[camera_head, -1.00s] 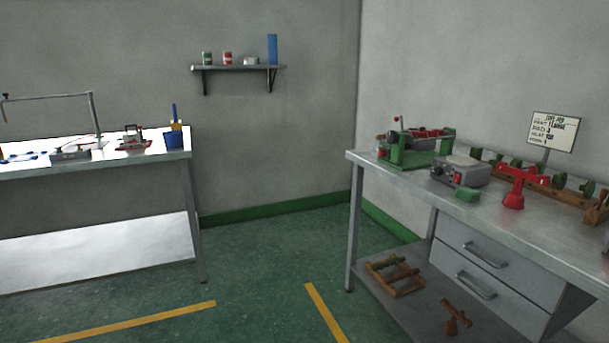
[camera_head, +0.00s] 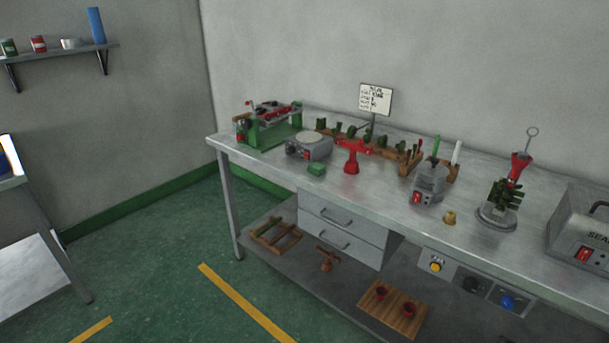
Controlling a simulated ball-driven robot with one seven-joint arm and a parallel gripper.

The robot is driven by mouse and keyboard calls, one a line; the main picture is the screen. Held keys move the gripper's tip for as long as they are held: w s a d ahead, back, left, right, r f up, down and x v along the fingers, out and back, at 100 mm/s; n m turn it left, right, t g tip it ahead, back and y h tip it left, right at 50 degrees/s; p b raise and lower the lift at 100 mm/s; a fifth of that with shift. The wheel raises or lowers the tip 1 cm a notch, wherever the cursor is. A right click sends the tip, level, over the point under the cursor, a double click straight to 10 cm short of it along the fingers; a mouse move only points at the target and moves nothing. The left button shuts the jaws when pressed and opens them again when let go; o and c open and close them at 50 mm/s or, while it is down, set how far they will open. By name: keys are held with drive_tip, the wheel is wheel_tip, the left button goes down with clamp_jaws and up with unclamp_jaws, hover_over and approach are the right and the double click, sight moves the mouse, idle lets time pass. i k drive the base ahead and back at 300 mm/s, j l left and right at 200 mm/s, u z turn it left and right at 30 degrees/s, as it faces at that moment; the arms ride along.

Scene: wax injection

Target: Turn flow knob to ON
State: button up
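No label naming a flow knob is readable in the head view. A grey control panel (camera_head: 458,276) hangs below the front edge of the metal workbench (camera_head: 400,211). It carries a yellow button (camera_head: 436,266), a dark round control (camera_head: 474,285) and a blue round control (camera_head: 508,303). I cannot tell which of these is the flow knob or how it is set. A small grey box with a red switch (camera_head: 429,184) stands on the bench above the panel. My gripper is not in view.
A grey sealing machine (camera_head: 588,230) is cut off at the right edge. A round-based stand with green parts (camera_head: 497,212) is beside it. Drawers (camera_head: 338,228) and a lower shelf (camera_head: 340,290) are under the bench. Green floor (camera_head: 165,250) is clear in front.

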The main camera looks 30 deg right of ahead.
sight(508, 302)
drive_tip(key=z, duration=1.25)
drive_tip(key=j+u, duration=0.15)
drive_tip(key=j, duration=0.7)
drive_tip(key=k, duration=0.05)
